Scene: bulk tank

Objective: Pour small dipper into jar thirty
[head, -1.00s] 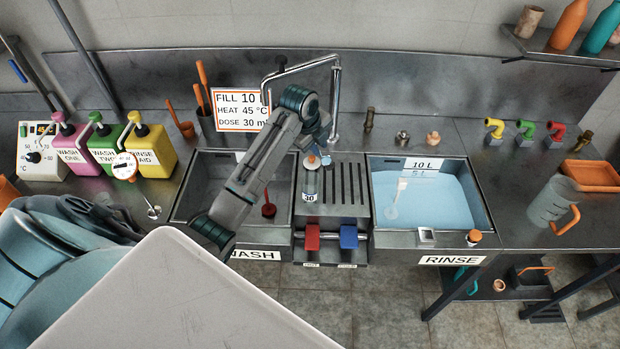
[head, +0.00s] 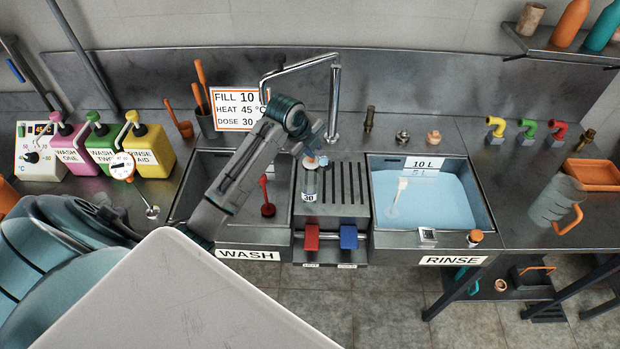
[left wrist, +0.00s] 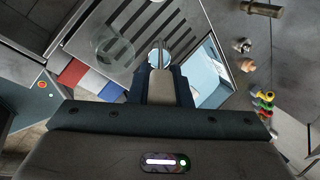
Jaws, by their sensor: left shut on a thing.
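The small dipper is in my left gripper (head: 318,146), which is shut on it. Its small orange part (head: 311,162) shows just above the mouth of jar thirty (head: 309,184). Jar thirty is a clear jar with a "30" label, upright on the ledge between the two sinks. In the left wrist view the dipper (left wrist: 159,58) shows as a small round pale-blue shape at the fingertips. The clear round jar (left wrist: 114,58) is just left of it. I cannot tell how far the dipper is tilted. My right gripper is not in view.
The tap (head: 335,100) stands close behind my left gripper. A slotted drain plate (head: 345,183) lies right of the jar, with red (head: 312,237) and blue (head: 348,237) blocks in front. The rinse sink (head: 485,200) holds blue water. The pump bottles stand far left.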

